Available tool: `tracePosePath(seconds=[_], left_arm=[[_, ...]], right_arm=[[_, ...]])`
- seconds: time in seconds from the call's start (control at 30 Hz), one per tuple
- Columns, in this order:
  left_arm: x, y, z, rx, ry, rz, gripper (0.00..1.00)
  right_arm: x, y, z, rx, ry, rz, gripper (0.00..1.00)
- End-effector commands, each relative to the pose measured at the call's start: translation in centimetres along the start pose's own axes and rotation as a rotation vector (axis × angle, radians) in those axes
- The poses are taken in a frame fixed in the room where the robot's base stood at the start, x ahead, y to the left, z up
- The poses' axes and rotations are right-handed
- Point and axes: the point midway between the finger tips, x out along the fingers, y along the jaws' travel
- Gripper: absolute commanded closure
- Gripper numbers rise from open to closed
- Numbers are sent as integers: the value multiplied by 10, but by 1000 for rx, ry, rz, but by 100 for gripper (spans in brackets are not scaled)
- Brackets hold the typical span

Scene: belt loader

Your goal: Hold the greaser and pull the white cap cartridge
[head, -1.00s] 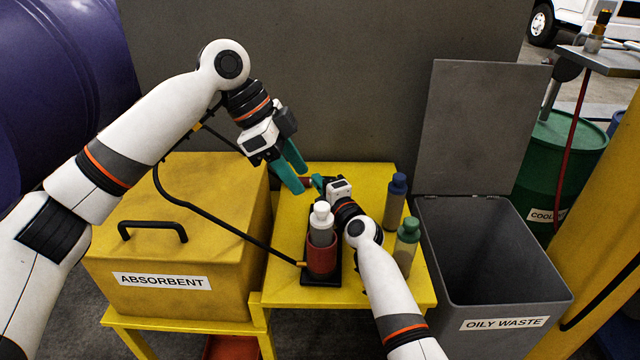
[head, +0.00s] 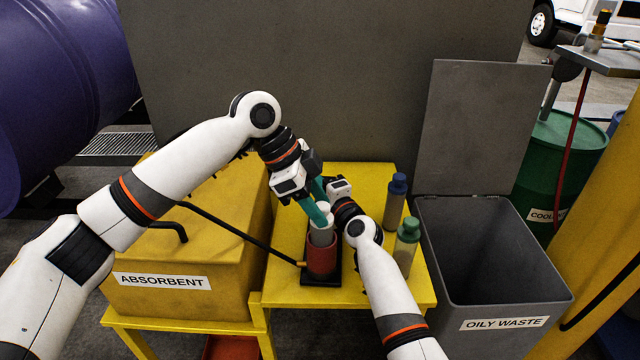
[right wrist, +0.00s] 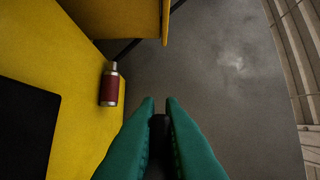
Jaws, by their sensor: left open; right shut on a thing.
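The greaser (head: 321,262) is a red cylinder on a black base on the yellow table. The white cap cartridge (head: 321,236) stands upright in it, its grey body showing above the red rim. My left gripper (head: 318,212) is open, its teal fingers reaching down at the white cap and partly covering it; contact is not clear. In the right wrist view, the right gripper (right wrist: 159,108) is shut on a narrow dark part, apparently of the greaser, mostly hidden between the fingers.
A blue-capped bottle (head: 396,200) and a green-capped bottle (head: 406,245) stand at the table's right. A red flask (right wrist: 109,86) shows in the right wrist view. A yellow absorbent box (head: 200,255) stands left; an open grey oily waste bin (head: 500,290) stands right. A black hose (head: 235,231) runs to the greaser.

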Motion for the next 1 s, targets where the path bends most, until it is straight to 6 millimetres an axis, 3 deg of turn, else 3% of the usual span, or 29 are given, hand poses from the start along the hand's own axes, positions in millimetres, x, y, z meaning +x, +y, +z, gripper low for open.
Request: tracePosePath(seconds=[0.03,0.3,1.0], left_arm=[[0,0,0,0,0,0,59],[0,0,0,0,0,1,100],[-10,0,5,1,-1,2,100]], right_arm=[[0,3,0,1,-1,5,100],[0,3,0,1,-1,5,100],[0,3,0,1,-1,5,100]])
